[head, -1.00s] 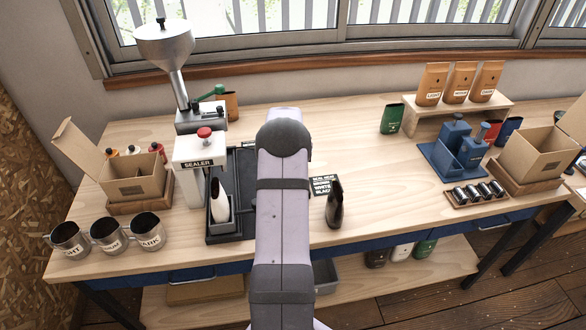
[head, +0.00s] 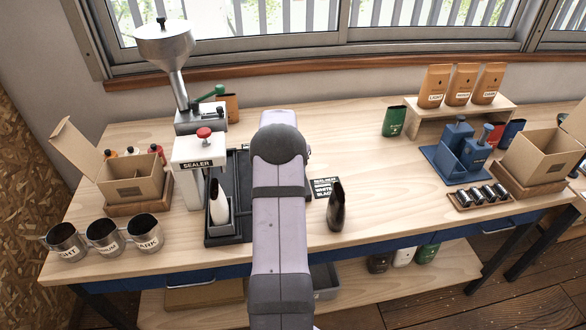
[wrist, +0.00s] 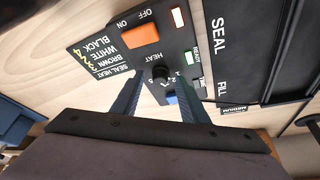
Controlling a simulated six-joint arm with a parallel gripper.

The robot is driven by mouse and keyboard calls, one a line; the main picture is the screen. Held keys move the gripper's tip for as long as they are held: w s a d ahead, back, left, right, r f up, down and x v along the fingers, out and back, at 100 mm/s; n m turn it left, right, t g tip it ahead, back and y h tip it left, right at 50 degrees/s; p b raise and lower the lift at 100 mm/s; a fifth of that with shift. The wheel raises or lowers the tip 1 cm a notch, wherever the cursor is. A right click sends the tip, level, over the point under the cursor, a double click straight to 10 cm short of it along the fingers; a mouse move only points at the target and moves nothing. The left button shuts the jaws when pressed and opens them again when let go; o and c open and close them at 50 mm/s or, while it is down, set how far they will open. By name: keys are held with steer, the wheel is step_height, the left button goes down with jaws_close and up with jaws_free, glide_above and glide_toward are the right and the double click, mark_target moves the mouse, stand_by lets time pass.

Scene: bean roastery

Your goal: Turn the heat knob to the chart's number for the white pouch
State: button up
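The black heat knob (wrist: 160,73) sits on a dark control panel (wrist: 188,15) in the wrist view, with the word HEAT beside it. My gripper (wrist: 160,78) is open, its two blue fingers on either side of the knob with gaps visible. The seal heat chart (wrist: 104,50) lists brown, white and black with yellow numbers; white's looks like 3. The knob's exact setting is too small to read. The white pouch (head: 219,208) stands in the sealer (head: 195,172) in the head view. There my arm hides the gripper and knob.
A dark pouch (head: 336,208) stands right of my arm. Metal cups (head: 104,237) stand front left.

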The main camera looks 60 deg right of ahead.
stand_by(0.3)
steer(key=b+v, duration=0.2)
steer(key=v, duration=0.5)
steer(key=shift+r, duration=0.15)
stand_by(0.4)
